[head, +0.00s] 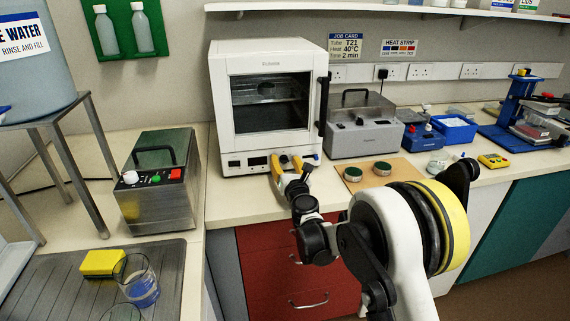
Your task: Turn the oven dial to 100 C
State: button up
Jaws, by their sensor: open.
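The white oven (268,100) stands on the bench at the centre, with a dark glass door and a black vertical handle on its right. Its lower front panel (232,166) carries a small dark display and controls. My gripper (287,161) is at the right part of this panel, its two yellow fingers apart. The dial is not clearly seen; it seems hidden at or behind the fingers, and I cannot tell whether they touch it. The dial's setting cannot be read. A small blue spot shows at the panel's right end.
A steel bath (156,190) with knobs stands left of the oven. A grey lidded unit (363,126) stands to the right. A wooden board (378,180) with two green-topped round items lies in front of it. A sponge (102,263) and beaker (143,287) are at lower left.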

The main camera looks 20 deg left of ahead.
grip_shut()
jog(key=shift+m, duration=0.4)
jog(key=m, duration=1.1)
jog(key=shift+d, duration=0.1)
jog(key=shift+f+m, duration=0.1)
jog(key=shift+m, duration=1.7)
